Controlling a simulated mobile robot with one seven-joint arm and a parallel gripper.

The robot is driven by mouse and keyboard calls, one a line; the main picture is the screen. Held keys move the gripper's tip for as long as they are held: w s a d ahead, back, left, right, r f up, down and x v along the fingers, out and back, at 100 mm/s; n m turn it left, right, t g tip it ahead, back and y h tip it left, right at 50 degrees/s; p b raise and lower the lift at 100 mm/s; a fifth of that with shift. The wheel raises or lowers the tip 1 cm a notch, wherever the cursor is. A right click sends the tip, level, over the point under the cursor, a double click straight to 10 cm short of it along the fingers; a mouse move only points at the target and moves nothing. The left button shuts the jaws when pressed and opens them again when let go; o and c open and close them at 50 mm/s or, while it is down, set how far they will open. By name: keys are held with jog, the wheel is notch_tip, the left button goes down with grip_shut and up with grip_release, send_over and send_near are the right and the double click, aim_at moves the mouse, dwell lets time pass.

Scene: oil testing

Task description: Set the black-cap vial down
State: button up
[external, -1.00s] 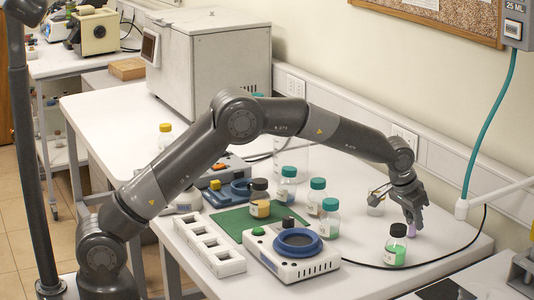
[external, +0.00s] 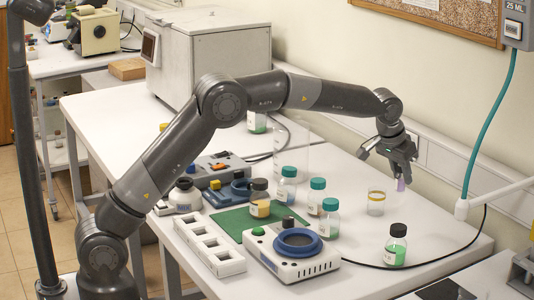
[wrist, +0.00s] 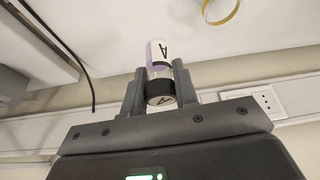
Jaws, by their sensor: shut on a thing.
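My gripper (external: 401,168) is shut on a small vial with a black cap (wrist: 160,92). The vial's lilac body (external: 400,184) hangs below the fingers, above the back right of the white table (external: 345,170). In the wrist view, the fingers close around the cap, and a white label with a letter A (wrist: 160,52) shows on the body. The vial is clear of the table in the external view. A second black-cap bottle (external: 396,246), with green contents, stands upright at the table's front right, apart from my gripper.
A clear jar with a yellow band (external: 376,202) stands just left of the held vial. Teal-capped bottles (external: 330,219), an amber bottle (external: 260,199) and a blue-ringed device (external: 297,250) stand further left. A black cable (external: 440,255) crosses the right side. Table between jar and green bottle is clear.

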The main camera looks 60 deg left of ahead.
jog(key=s+a+n+y, duration=0.1)
jog(key=s+a+n, duration=0.2)
jog(key=a, duration=1.4)
jog(key=w+a+f, duration=0.1)
jog(key=a+f, duration=0.1)
jog(key=a, duration=0.1)
jog(key=w+a+f, duration=0.1)
jog(key=a+f, duration=0.1)
jog(key=a, duration=0.2)
jog(key=w+a+f, duration=0.1)
jog(key=a+f, duration=0.1)
jog(key=a, duration=0.1)
jog(key=shift+w+a+f, duration=0.1)
jog(key=shift+a+f, duration=0.15)
jog(key=shift+a, duration=0.15)
jog(key=shift+f, duration=1.8)
jog(key=shift+f, duration=0.1)
jog(key=o, duration=1)
jog(key=shift+c, duration=0.2)
